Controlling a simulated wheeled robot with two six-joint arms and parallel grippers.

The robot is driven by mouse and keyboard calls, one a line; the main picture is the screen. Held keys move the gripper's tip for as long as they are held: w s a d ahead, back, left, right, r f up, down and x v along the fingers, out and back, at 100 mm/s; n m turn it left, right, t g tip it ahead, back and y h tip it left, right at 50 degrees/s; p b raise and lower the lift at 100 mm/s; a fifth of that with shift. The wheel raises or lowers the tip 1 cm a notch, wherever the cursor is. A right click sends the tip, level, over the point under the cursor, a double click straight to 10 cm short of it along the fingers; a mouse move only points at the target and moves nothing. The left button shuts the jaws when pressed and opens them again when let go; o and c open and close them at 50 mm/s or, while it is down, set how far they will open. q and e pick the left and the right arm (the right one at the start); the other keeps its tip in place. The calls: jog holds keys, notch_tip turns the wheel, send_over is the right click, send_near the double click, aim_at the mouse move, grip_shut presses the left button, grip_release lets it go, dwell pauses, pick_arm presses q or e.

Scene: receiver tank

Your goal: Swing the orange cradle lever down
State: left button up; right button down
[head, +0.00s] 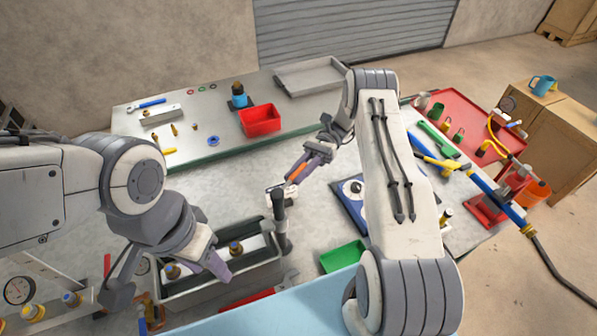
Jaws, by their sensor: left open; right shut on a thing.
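The orange cradle lever (297,172) shows as a short orange piece at the middle of the head view. It slants up to the right from a pale mount beside a dark upright post (280,212). My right gripper (295,180) comes down over it from the upper right and is shut on it; the fingers hide part of the lever. My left gripper (165,285) is open at the lower left, its fingers spread over the left end of a grey bin (262,277). I see nothing held between them.
Inside the bin are brass-topped fittings (236,248). A red bin (259,121) and a grey tray (312,77) stand on the back bench. A green bin (343,256) is right of the post. A red tray (460,112) with tools lies at right, partly behind my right arm.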

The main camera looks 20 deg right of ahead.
aim_at(297, 172)
jog(key=c, duration=0.9)
grip_release()
jog(key=shift+a, duration=0.15)
jog(key=shift+o, duration=0.7)
jog(key=shift+a, duration=0.1)
jog(key=shift+d, duration=0.2)
jog(key=shift+r+p, duration=0.6)
jog(key=shift+r, duration=0.05)
notch_tip(297, 172, up, 3)
jog(key=p, duration=0.3)
jog(key=s+d+r, duration=0.6)
jog(key=s+d, duration=0.2)
jog(key=shift+s+r+p, duration=0.3)
jog(key=shift+r, duration=0.05)
